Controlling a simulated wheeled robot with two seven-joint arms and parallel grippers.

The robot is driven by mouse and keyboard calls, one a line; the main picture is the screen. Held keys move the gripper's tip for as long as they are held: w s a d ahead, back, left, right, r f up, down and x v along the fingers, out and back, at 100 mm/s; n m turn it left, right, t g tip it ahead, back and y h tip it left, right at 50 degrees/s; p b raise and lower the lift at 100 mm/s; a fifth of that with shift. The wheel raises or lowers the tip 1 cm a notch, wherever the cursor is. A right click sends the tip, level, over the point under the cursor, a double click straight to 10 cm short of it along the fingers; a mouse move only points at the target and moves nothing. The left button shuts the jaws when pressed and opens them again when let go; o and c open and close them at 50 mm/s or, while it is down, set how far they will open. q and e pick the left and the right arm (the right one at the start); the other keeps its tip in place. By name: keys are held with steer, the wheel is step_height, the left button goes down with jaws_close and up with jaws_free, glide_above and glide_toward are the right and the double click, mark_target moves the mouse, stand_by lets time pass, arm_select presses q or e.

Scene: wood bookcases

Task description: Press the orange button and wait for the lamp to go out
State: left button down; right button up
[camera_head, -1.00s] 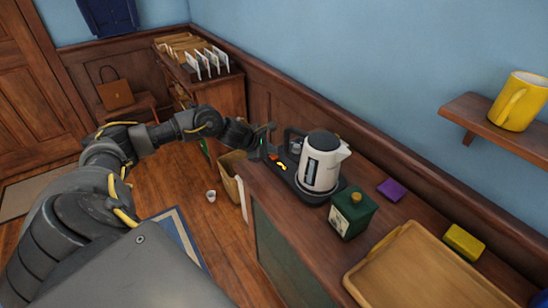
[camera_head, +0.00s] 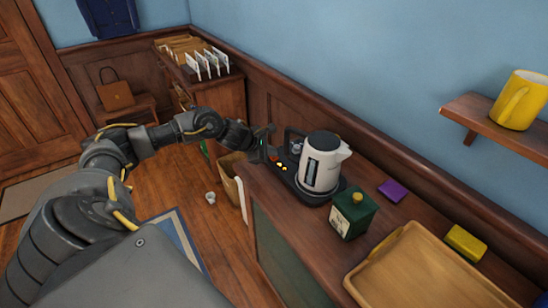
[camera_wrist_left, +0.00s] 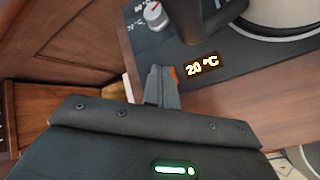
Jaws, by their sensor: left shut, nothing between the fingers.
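The white kettle (camera_head: 321,160) with a black lid stands upright on its black base (camera_head: 312,196) on the counter. A lit display on the base reads 20 °C in the left wrist view (camera_wrist_left: 202,65); it shows as small yellow-orange spots in the head view (camera_head: 281,166). My left gripper (camera_wrist_left: 163,70) is shut and empty, its fingertips over the base at the display's left. A sliver of the orange button (camera_wrist_left: 173,72) shows beside the fingertips, which hide most of it. I cannot tell whether they touch it. I cannot make out a separate lamp.
A grey dial (camera_wrist_left: 155,15) sits on the base near my fingertips. A green canister (camera_head: 353,212), purple block (camera_head: 392,190), wooden tray (camera_head: 420,270) and yellow sponge (camera_head: 465,243) lie along the counter. A wall shelf (camera_head: 490,128) holds a yellow mug (camera_head: 518,100).

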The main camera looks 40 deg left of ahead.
mark_target(271, 160)
arm_select(q)
steer(key=shift+f, duration=0.2)
steer(key=shift+r, duration=0.15)
stand_by(0.3)
steer(key=shift+r+p, duration=0.35)
steer(key=shift+r, duration=0.4)
steer(key=shift+r+p, duration=1.55)
steer(key=shift+r, duration=1.05)
steer(key=shift+f, duration=0.15)
